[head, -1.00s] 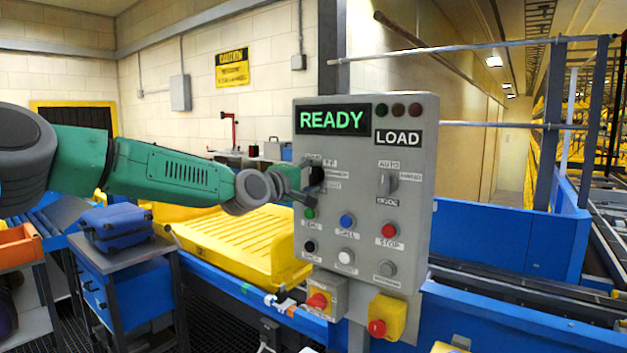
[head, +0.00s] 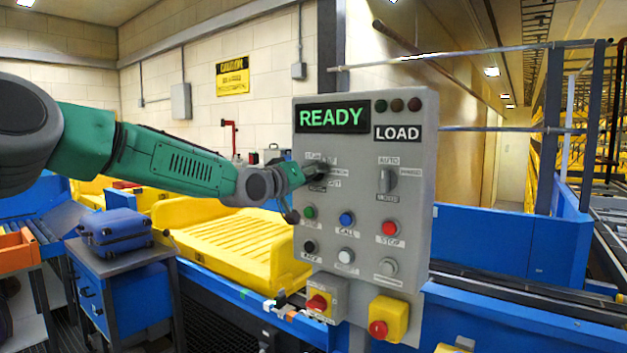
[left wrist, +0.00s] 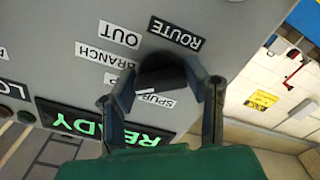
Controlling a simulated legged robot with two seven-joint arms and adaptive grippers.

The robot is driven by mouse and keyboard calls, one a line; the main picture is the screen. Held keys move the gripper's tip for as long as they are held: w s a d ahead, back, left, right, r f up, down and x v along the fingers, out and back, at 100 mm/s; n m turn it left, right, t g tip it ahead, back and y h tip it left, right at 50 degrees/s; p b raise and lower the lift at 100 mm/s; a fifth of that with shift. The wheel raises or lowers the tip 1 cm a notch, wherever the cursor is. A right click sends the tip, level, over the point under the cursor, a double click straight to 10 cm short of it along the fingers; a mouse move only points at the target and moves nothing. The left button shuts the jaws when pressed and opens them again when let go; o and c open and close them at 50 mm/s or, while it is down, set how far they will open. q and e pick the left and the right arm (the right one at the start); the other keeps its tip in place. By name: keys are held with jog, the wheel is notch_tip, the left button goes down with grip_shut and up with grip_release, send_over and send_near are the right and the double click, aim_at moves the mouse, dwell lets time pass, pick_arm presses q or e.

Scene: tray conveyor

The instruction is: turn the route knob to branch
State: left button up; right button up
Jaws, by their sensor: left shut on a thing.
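The route knob (left wrist: 163,70) is dark and round, on the grey control panel (head: 365,270). In the left wrist view the labels ROUTE, OUT, BRANCH and SPUR stand around it. A small white mark shows on its SPUR side; I cannot tell its exact setting. My left gripper (left wrist: 165,88) is shut on the knob, one finger on each side. In the head view my left gripper (head: 308,172) reaches the panel from the left and hides most of the knob. My right gripper is not in view.
The panel display (head: 332,117) reads READY, with LOAD beside it. A mode switch (head: 388,181) is right of the knob. Several push buttons (head: 347,219) sit below. A yellow tray (head: 225,240) lies behind, left of the panel.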

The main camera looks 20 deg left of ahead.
pick_arm(q)
jog(key=m, duration=0.4)
jog(key=shift+f+m, duration=0.2)
jog(key=shift+m, duration=0.1)
dwell(0.5)
jog(key=o, duration=1.2)
jog(key=shift+a, duration=0.1)
jog(key=shift+c, duration=0.2)
jog(key=shift+r, duration=0.1)
jog(key=shift+a, duration=0.1)
jog(key=shift+s, duration=0.1)
jog(key=v, duration=1.2)
